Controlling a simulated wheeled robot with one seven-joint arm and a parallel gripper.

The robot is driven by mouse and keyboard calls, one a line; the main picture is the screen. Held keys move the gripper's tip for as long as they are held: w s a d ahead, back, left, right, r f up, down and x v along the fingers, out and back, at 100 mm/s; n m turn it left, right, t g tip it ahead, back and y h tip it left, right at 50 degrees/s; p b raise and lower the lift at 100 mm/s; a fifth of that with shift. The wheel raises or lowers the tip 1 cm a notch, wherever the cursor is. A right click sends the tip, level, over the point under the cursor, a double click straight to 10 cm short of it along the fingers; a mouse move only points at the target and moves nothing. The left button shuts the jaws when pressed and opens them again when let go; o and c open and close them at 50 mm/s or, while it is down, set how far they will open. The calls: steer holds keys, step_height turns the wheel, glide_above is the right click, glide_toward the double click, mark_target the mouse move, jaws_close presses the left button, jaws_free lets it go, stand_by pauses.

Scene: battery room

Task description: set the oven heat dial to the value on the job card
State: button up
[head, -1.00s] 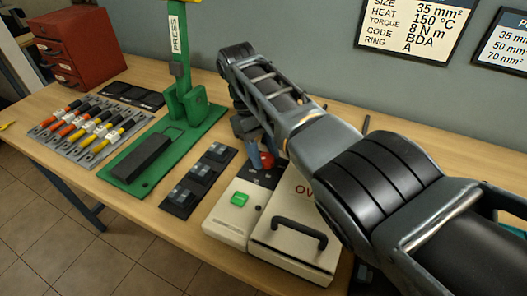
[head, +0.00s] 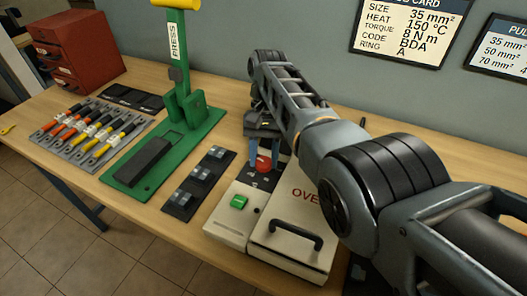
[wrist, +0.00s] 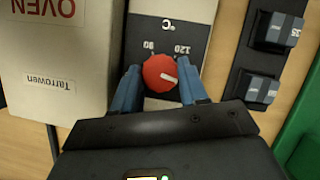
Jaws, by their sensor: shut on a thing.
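The red heat dial (head: 263,163) is on the dark panel of the oven (head: 270,238). In the wrist view the dial (wrist: 158,72) has a white pointer line directed right and slightly down; 90, 120 and °C show on the panel, with other marks hidden. My gripper (wrist: 159,76) is shut on the dial, one blue finger on each side. In the head view my gripper (head: 265,155) reaches down to the dial from behind. The job card (head: 405,30) on the wall reads heat 150 °C.
A green button (head: 239,202) sits in front of the dial, and the oven lid has a black handle (head: 290,235). Dark blocks (head: 198,184) lie left of the oven. A green press (head: 187,120) stands farther left, with a cable rack (head: 90,137) beyond.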

steer(key=shift+m, duration=0.5)
steer(key=o, duration=1.1)
steer(key=shift+c, duration=0.2)
steer(key=shift+r, duration=0.1)
steer(key=b+v, duration=0.1)
steer(key=v, duration=0.6)
steer(key=shift+r+b, duration=0.3)
steer(key=shift+w+d, duration=0.15)
